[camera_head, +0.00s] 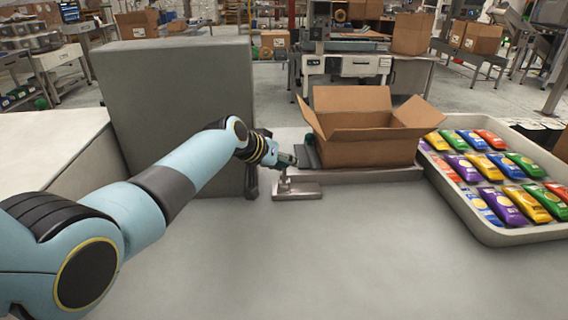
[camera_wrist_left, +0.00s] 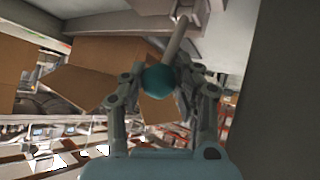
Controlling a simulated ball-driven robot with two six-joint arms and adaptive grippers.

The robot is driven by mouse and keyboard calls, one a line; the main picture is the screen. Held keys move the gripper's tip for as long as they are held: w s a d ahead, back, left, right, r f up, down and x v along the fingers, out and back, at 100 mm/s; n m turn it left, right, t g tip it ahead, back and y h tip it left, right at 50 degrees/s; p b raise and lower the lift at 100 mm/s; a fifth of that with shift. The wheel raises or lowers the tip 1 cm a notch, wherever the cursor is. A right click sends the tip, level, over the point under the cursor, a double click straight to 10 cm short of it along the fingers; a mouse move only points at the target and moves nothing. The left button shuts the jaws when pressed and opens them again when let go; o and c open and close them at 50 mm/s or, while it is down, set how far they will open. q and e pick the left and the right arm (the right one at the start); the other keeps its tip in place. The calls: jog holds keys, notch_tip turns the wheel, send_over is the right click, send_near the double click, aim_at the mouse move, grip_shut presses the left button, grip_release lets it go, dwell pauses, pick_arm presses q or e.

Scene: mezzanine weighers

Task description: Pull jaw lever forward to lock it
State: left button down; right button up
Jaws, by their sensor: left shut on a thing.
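The jaw lever is a grey rod with a teal ball knob (camera_wrist_left: 158,82), seen in the left wrist view. My left gripper (camera_wrist_left: 160,88) has its two fingers on either side of the knob and is shut on it. In the head view my left gripper (camera_head: 284,160) is at the lever, above a grey metal base plate (camera_head: 298,190) on the table. The knob is mostly hidden behind the gripper there. My right gripper is in neither view.
An open cardboard box (camera_head: 368,142) stands just right of the gripper. A tray (camera_head: 480,225) with colourful packets lies at the right. A tall grey cabinet (camera_head: 180,100) stands behind my left arm. The front of the table (camera_head: 330,265) is clear.

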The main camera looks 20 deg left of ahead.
pick_arm(q)
jog(key=shift+w+a+r+b, duration=0.1)
jog(key=shift+w+r+b, duration=0.05)
jog(key=shift+w+b, duration=0.2)
jog(key=shift+w+a+r+b, duration=0.1)
jog(key=shift+w+a+b, duration=0.15)
jog(key=shift+w+b, duration=0.25)
jog(key=shift+w, duration=0.1)
jog(key=c, duration=0.9)
grip_release()
jog(key=shift+c, duration=0.2)
notch_tip(320, 180, up, 10)
